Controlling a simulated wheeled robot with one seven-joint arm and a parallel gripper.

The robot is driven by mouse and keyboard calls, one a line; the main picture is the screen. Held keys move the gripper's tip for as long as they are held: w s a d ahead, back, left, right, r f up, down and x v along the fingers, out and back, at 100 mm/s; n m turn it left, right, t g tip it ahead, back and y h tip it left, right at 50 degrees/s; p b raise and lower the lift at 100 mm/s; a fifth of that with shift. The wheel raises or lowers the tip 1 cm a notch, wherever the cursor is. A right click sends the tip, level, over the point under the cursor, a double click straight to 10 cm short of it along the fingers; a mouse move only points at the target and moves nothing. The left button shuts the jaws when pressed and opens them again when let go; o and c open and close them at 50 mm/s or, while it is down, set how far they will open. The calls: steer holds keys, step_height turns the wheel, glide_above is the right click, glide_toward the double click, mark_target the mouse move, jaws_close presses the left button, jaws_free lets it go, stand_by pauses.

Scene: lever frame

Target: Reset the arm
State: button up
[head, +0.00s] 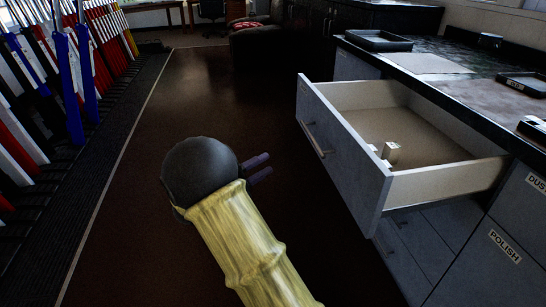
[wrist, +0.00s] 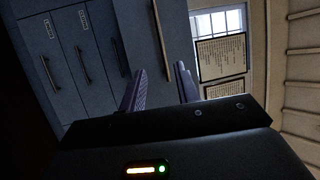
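My arm, in a yellow sleeve with a dark round end, reaches up from the bottom middle of the head view. My gripper (head: 268,163) sticks out to the right of that dark end, over the brown floor and left of the open drawer. In the wrist view my gripper (wrist: 160,68) shows two purple fingers apart with nothing between them. The fingers touch nothing that I can see.
An open grey drawer (head: 343,158) juts out at right, with a small pale block (head: 390,152) inside. A dark worktop (head: 470,95) with trays runs above it. Coloured levers (head: 75,85) line the left. The brown floor (head: 215,95) between is clear.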

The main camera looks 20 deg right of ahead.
steer(key=shift+a, duration=0.1)
steer(key=w+n+t+y+p, duration=0.2)
steer(key=w+n+t+y, duration=0.45)
steer(key=n+y, duration=0.5)
steer(key=s+a+f+n+g+y+p, duration=0.1)
steer(key=s+f+n+g+y+p, duration=0.2)
steer(key=s+n, duration=0.9)
steer(key=s+a+f+n+g+y+p, duration=0.15)
steer(key=s+n+g+y, duration=0.6)
steer(key=s, duration=0.85)
step_height(320, 180, up, 37)
steer(key=n+t+h+p, duration=0.1)
steer(key=h+p, duration=0.1)
steer(key=p, duration=3.5)
steer(key=shift+d+r+h+p, duration=0.15)
steer(key=shift+h+p, duration=0.15)
